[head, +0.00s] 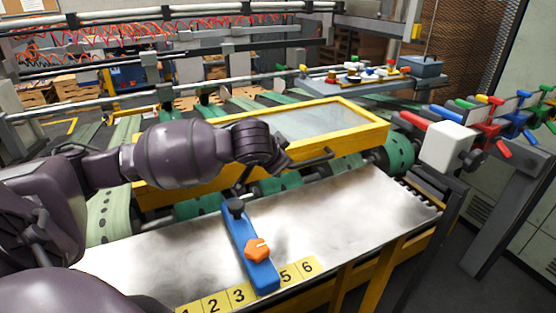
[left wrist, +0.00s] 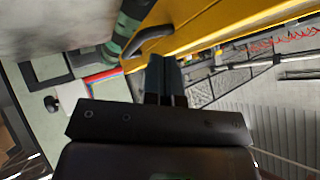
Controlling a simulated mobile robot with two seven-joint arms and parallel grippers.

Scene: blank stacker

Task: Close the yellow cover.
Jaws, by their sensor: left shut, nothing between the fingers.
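The yellow cover (head: 362,137) is a yellow frame around a clear panel, behind the metal table in the head view. It lies low over the green rollers; I cannot tell whether it is fully down. A dark bar handle (head: 318,160) is on its front side. My left gripper (head: 284,166) is in front of the cover, close to the handle, and my arm hides part of the frame. In the left wrist view, the gripper (left wrist: 166,72) is shut and empty, just beside the handle (left wrist: 150,42) and the yellow cover (left wrist: 215,22). I cannot tell whether they touch. My right gripper is not in view.
A metal table (head: 350,215) lies in front, with a blue bar (head: 250,245) bearing an orange knob and a yellow number strip (head: 240,295). Green rollers (head: 398,155) run behind it. A white block (head: 447,147) and colored levers (head: 490,130) stand at the right.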

